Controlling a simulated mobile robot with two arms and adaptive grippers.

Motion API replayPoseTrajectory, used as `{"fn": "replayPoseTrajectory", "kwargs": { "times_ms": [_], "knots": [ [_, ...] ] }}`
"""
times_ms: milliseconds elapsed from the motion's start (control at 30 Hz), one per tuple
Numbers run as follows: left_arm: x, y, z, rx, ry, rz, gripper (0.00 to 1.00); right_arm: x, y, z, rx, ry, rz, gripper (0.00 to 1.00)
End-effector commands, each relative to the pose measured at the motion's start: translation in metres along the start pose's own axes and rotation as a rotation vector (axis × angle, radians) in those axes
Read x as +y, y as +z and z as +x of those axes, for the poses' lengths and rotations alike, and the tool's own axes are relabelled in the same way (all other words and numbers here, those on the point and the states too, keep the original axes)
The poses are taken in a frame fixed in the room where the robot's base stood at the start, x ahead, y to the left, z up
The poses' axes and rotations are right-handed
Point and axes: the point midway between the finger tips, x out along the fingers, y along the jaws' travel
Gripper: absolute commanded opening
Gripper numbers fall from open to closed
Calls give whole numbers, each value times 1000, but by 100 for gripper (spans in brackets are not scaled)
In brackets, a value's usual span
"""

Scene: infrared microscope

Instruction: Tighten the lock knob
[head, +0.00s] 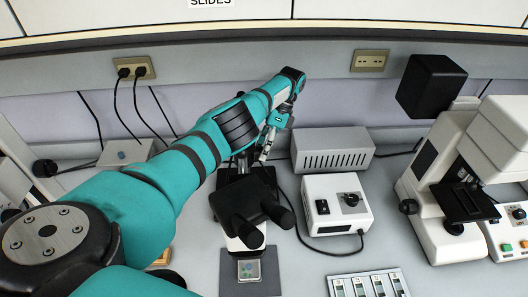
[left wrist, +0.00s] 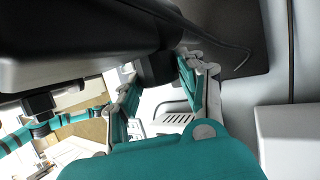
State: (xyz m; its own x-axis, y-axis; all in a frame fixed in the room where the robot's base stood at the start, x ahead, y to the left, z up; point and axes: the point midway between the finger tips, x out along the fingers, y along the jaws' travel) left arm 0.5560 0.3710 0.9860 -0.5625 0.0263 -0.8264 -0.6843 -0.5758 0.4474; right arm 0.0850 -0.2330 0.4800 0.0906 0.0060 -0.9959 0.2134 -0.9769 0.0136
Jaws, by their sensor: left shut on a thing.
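The microscope (head: 247,208), with black eyepieces and a dark head, stands on the bench in the middle of the head view. My left arm reaches over from the left to its far side. My left gripper (head: 265,150) points down just behind the microscope head. In the left wrist view its two fingers (left wrist: 165,85) close on a dark, blocky part under the microscope body, which I take to be the lock knob (left wrist: 156,69). The fingers and the microscope hide most of the knob. In the head view I cannot make the knob out. My right gripper is not in view.
A white control box (head: 335,218) and a grey vented box (head: 333,150) stand close to the right of the microscope. A larger white instrument (head: 440,215) is further right. A slide tray (head: 368,285) lies at the front. Wall sockets with cables are behind.

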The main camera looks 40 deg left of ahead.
Motion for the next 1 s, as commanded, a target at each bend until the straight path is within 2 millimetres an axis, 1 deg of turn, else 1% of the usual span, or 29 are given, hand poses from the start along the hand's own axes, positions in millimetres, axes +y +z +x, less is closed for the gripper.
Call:
{"fn": "replayPoseTrajectory", "kwargs": {
  "times_ms": [333, 367, 500, 533, 1000],
  "knots": [
    [0, 1, -2, -1, -2, -2, 7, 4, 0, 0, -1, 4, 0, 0],
    [0, 1, -2, -1, -2, -2, 43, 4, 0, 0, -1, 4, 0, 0],
    [0, 1, -1, -1, -1, -2, 61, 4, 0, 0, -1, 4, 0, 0],
    [0, 1, -1, -1, -1, -1, 63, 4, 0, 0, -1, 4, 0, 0],
    [0, 1, -1, -1, -3, -1, 63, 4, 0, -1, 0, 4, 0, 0]
  ]
}}
